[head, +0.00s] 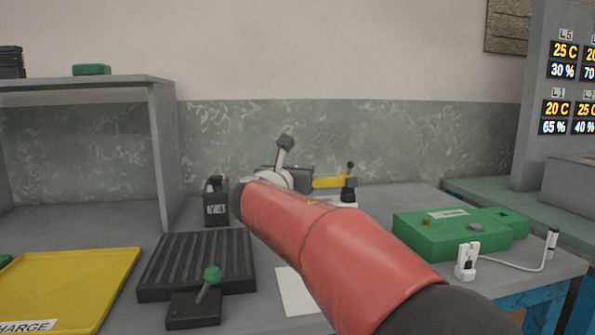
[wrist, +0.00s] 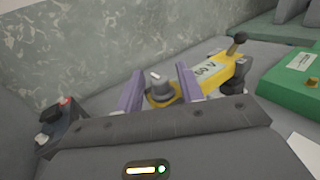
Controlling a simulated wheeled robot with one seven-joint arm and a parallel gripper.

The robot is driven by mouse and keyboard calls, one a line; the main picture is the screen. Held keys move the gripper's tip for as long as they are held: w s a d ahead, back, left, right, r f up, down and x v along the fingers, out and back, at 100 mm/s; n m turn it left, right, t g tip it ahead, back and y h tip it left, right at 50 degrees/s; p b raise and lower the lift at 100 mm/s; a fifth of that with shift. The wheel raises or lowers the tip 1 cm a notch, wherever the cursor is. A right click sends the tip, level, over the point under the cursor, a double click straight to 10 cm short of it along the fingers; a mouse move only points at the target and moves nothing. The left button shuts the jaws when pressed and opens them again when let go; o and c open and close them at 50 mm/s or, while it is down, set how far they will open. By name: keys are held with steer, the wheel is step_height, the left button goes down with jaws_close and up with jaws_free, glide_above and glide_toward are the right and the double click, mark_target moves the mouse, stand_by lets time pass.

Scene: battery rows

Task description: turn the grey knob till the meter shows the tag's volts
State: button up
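The grey knob (wrist: 161,90) sits on the near end of a yellow device in the wrist view. My gripper (wrist: 159,77) has its two purple fingers apart, one on each side of the knob; I see no clear contact. A pale label (wrist: 207,70) on the yellow device (wrist: 222,67) carries a number and a V, seen at a slant; it looks like 60 V, but I cannot read it surely. In the head view the yellow device (head: 329,182) shows beyond my arm, which hides the knob. I cannot make out a meter reading.
A dark lever post (head: 349,188) stands at the device's right end. A ribbed black tray (head: 195,260), yellow mat (head: 80,285) and green box (head: 435,238) are on the grey bench. The wall is close behind.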

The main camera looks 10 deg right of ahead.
steer(key=shift+c, duration=0.3)
jaws_close()
steer(key=shift+d+f+n+t+y+b, duration=0.1)
steer(key=shift+n+t+y+b, duration=0.25)
steer(key=shift+y, duration=0.25)
steer(key=n+y+b, duration=0.1)
steer(key=y, duration=0.1)
steer(key=n+t+y+b, duration=0.1)
steer(key=n+y, duration=0.1)
steer(key=shift+s+f+t, duration=0.1)
steer(key=shift+t, duration=0.15)
steer(key=shift+n+t+y+b, duration=0.3)
steer(key=shift+n+y+b, duration=0.95)
steer(key=shift+y, duration=0.95)
steer(key=shift+r+n+y, duration=0.2)
steer(key=shift+n+y, duration=0.3)
steer(key=shift+y, duration=0.1)
